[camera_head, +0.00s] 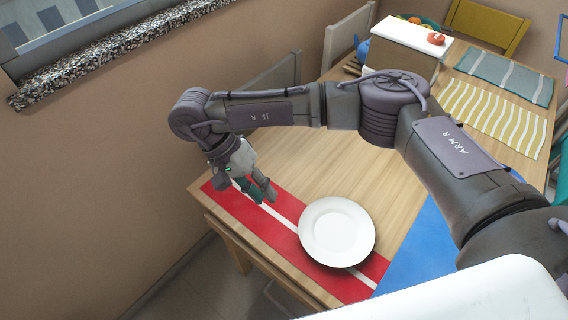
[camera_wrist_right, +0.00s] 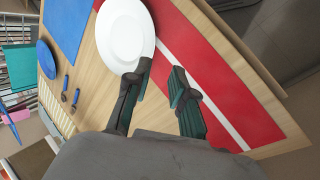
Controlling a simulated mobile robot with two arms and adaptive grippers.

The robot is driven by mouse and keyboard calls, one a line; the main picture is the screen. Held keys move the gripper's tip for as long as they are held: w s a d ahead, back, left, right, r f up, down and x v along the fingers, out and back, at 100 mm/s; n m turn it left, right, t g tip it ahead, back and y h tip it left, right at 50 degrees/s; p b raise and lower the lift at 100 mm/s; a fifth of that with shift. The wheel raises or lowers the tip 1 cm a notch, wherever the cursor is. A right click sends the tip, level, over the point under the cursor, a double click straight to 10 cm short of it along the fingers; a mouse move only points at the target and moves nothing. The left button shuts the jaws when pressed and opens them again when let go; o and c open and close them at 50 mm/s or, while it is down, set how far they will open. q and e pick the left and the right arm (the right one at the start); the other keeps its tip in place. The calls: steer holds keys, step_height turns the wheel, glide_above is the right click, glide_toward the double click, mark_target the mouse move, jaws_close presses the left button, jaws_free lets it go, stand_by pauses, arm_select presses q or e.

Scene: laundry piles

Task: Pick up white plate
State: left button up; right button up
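The white plate (camera_head: 337,231) lies flat at the near end of the wooden table, mostly on a red placemat with a white stripe (camera_head: 235,203). It also shows in the right wrist view (camera_wrist_right: 125,36), beyond the fingertips. My right gripper (camera_head: 264,194) hangs over the red placemat, to the left of the plate in the head view. Its two fingers are apart with nothing between them, as the right wrist view (camera_wrist_right: 162,76) shows. I cannot tell exactly how high it is above the table. My left gripper is not in view.
A blue placemat (camera_head: 418,247) lies right of the plate. Striped yellow (camera_head: 492,116) and teal (camera_head: 508,76) placemats lie farther back. A white-topped box (camera_head: 412,39) with a red item stands at the far end. Chairs (camera_head: 345,38) surround the table; a wall is at left.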

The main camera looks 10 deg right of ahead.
mark_target(304, 222)
steer(key=shift+t+h, duration=0.3)
steer(key=shift+h, duration=0.1)
steer(key=x, duration=0.4)
steer(key=d+x, duration=0.1)
steer(key=x, duration=0.8)
steer(key=shift+w+d+r+p, duration=0.2)
steer(key=shift+w+d+p, duration=0.05)
steer(key=shift+d+p, duration=0.15)
jaws_close()
